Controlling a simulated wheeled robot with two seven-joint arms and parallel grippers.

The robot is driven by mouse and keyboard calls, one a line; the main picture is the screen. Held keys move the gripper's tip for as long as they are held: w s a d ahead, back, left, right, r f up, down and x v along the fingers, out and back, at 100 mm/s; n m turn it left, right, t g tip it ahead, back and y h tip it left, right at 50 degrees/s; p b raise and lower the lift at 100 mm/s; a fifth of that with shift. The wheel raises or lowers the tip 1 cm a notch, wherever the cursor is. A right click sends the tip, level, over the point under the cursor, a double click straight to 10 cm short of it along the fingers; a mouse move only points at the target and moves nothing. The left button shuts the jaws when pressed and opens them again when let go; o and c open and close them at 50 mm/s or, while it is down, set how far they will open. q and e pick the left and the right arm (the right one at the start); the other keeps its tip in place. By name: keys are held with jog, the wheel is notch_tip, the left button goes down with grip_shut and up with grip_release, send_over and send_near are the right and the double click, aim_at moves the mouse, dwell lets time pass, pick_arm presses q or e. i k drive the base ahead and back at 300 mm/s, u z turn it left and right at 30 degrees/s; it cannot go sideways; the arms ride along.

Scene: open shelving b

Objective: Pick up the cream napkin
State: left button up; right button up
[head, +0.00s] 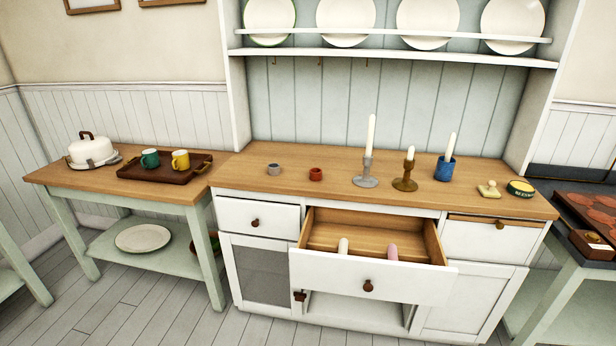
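A cream rolled item (343,246), which looks like the cream napkin, stands in the open middle drawer (325,273) of the white cabinet. Only its upper end shows above the drawer front, and the rest is hidden. A pink rolled item (393,252) stands to its right in the same drawer, apart from it. Neither of my grippers is in the head view.
The wooden counter (260,205) above the drawer bears a grey candlestick (366,181), a brown candlestick (405,183), a blue cup with a candle (445,169), small cups and a green tin (520,188). A side table (75,178) stands left. The pulled-out drawer juts forward.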

aim_at(343, 248)
jog(key=u, duration=1.35)
jog(key=i, duration=0.95)
jog(key=z, duration=1.45)
